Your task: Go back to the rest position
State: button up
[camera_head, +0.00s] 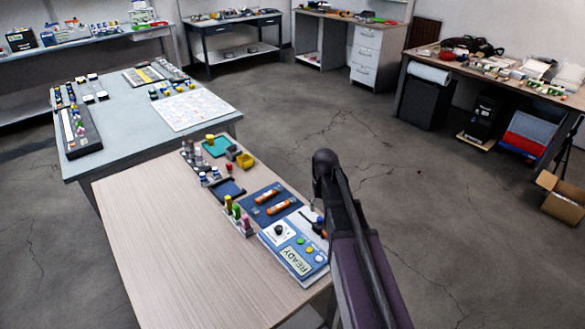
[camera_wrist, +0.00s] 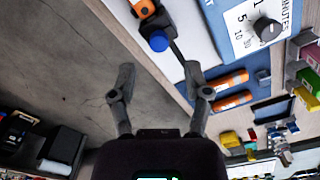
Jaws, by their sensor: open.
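My gripper (camera_wrist: 158,76) is open in the wrist view, its two fingers spread apart with nothing clearly held between them. In the head view my dark arm rises at the right edge of the wooden table (camera_head: 160,240), and I cannot make out the fingertips there. An orange and black tool with a blue cap (camera_wrist: 158,41) lies ahead of the fingers, with a dark rod running toward the right finger; I cannot tell whether they touch. A blue and white device reading READY (camera_head: 290,240) stands beside my arm.
Two orange cylinders lie on a dark blue mat (camera_head: 285,197). Colored-top pegs (camera_head: 237,212), a yellow bin (camera_head: 245,160) and a teal tray (camera_head: 208,151) stand nearby. A grey-blue table (camera_head: 120,120) adjoins behind. Open floor (camera_head: 440,220) lies right; a cardboard box (camera_head: 562,198) sits far right.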

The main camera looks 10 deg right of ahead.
jog(key=s+a+r+p, duration=0.1)
jog(key=s+r, duration=0.1)
jog(key=s, duration=0.5)
jog(key=s+a+r+p, duration=0.1)
jog(key=s+a+p, duration=0.1)
jog(key=s, duration=0.5)
jog(key=shift+s+r+p, duration=0.3)
jog(key=shift+s+r, duration=0.1)
